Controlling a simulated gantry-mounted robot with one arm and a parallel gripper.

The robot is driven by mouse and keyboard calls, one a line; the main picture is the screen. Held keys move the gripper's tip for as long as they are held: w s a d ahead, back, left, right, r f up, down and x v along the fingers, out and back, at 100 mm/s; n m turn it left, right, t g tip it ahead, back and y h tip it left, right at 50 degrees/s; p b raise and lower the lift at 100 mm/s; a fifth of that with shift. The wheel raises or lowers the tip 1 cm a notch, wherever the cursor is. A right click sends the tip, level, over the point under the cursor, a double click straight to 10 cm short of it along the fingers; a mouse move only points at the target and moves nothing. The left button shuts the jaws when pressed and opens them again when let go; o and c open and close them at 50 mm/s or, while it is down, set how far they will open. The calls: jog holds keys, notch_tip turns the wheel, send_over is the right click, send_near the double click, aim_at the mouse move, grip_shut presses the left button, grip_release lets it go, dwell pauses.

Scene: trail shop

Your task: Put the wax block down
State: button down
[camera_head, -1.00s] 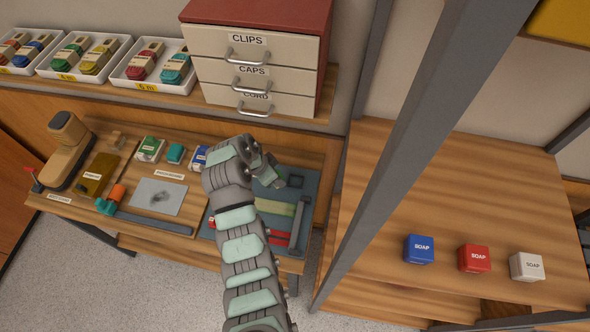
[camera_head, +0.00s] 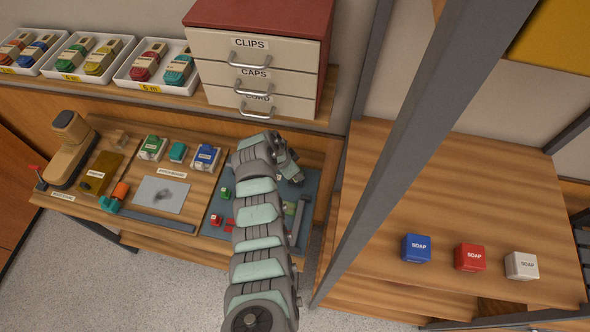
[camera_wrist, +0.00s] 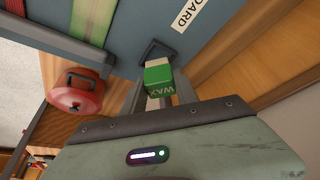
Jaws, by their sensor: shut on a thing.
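In the head view my gripper (camera_head: 291,170) is over the right part of the board (camera_head: 212,228), and the wax block is hidden there.
The drawer cabinet (camera_head: 258,50) stands behind my arm. A grey post (camera_head: 400,150) rises at the right, before a shelf with soap blocks (camera_head: 417,249).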

jog(key=shift+f+b, duration=0.35)
jog(key=shift+b, duration=0.1)
jog(key=shift+f+b, duration=0.25)
jog(key=shift+b, duration=0.1)
jog(key=c, duration=0.9)
grip_release()
jog(key=shift+r, duration=0.15)
